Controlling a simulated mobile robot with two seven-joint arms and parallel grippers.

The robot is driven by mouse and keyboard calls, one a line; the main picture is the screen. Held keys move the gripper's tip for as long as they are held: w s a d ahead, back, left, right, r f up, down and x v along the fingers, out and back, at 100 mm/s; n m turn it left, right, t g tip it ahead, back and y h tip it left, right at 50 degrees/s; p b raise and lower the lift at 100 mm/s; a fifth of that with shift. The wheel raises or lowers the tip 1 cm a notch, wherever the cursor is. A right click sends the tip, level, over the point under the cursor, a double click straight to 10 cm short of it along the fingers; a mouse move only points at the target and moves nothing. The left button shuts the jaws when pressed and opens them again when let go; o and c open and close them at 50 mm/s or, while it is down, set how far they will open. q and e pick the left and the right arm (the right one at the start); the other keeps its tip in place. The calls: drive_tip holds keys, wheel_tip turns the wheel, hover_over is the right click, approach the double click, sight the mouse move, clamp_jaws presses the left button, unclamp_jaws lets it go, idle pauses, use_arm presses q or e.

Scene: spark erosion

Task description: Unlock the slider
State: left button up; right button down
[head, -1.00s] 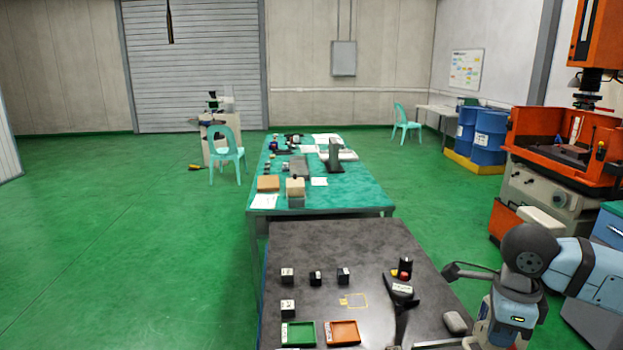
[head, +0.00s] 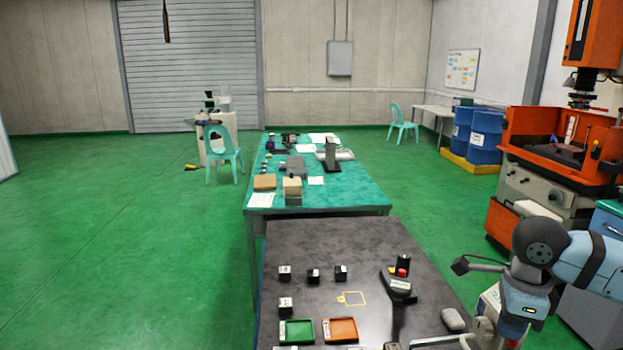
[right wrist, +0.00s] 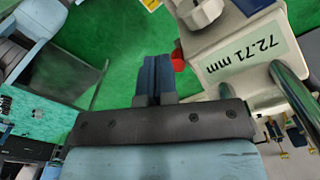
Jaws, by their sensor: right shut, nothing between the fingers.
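A pale measuring device (right wrist: 222,38) with a green display (right wrist: 247,53) reading "72.71 mm" fills the upper right of the right wrist view. I cannot tell which part of it is the slider. A small red knob (right wrist: 178,60) sticks out of its left side, and a white knob (right wrist: 200,12) sits above. My right gripper (right wrist: 155,62) is shut and empty, its blue fingertips just left of the red knob. I cannot tell whether they touch it. In the head view, my right arm partly hides the device (head: 489,300). My left gripper is not in view.
The dark table (head: 335,250) holds several small black blocks, a green tray (head: 297,331), an orange tray (head: 341,330) and a black stand (head: 398,286) with a red top. A rounded grey object (head: 453,319) lies near the right edge. The table's middle is largely clear.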

drive_tip(key=shift+w+d+b, duration=0.1)
drive_tip(key=shift+d+b, duration=0.2)
drive_tip(key=shift+d, duration=1.05)
drive_tip(key=r, duration=0.1)
drive_tip(key=a+r+p, duration=0.1)
drive_tip(key=r, duration=0.1)
drive_tip(key=a+r+p, duration=0.1)
drive_tip(key=r, duration=0.1)
idle(0.3)
